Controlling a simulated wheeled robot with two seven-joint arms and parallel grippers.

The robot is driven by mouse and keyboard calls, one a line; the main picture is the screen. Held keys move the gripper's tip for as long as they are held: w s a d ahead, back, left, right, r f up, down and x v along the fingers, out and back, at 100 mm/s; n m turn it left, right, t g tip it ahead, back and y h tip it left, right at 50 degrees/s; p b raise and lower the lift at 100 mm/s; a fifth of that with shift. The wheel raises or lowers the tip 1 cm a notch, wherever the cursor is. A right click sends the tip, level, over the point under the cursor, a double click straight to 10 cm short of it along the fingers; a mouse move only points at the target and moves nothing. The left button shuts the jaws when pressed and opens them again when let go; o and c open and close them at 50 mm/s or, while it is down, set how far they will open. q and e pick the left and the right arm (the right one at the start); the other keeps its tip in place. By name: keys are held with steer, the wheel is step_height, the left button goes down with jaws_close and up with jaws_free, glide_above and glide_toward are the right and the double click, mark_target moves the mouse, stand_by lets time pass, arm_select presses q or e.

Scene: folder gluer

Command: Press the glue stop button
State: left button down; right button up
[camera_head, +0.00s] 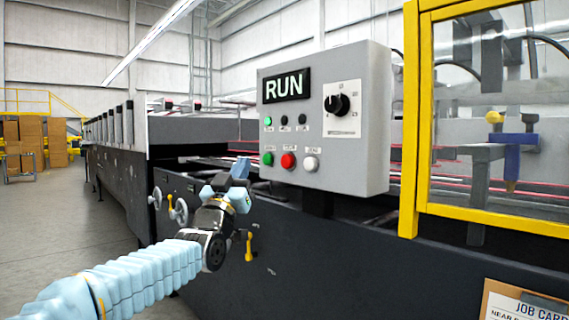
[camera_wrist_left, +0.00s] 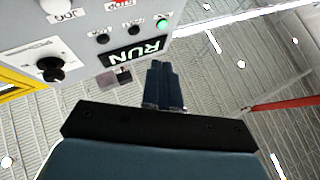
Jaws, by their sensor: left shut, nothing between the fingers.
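The grey control box (camera_head: 345,120) carries a lower row of buttons: a green button (camera_head: 267,158), a red button (camera_head: 288,160) and a white button (camera_head: 311,163). Their labels are too small to read here. No glue label is readable. My left gripper (camera_head: 241,166) is shut and empty, left of the box's lower left corner near the green button. Its closed fingers (camera_wrist_left: 163,83) show in the left wrist view, apart from the panel. My right gripper is out of view.
A RUN display (camera_head: 287,86), small lamps with one lit green (camera_head: 268,121), and a black rotary knob (camera_head: 337,104) are on the same box. A yellow-framed guard (camera_head: 411,130) stands at right. Handwheels (camera_head: 179,211) and yellow levers (camera_head: 249,246) stick out below.

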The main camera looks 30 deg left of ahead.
mark_target(287, 162)
arm_select(q)
steer(key=w+d+p, duration=0.3)
steer(key=w+p, duration=0.1)
steer(key=w, duration=0.4)
steer(key=shift+d+p, duration=0.2)
steer(key=shift+p, duration=0.15)
steer(key=shift+w, duration=0.1)
stand_by(1.7)
steer(key=shift+w+d, duration=0.2)
steer(key=shift+w, duration=0.15)
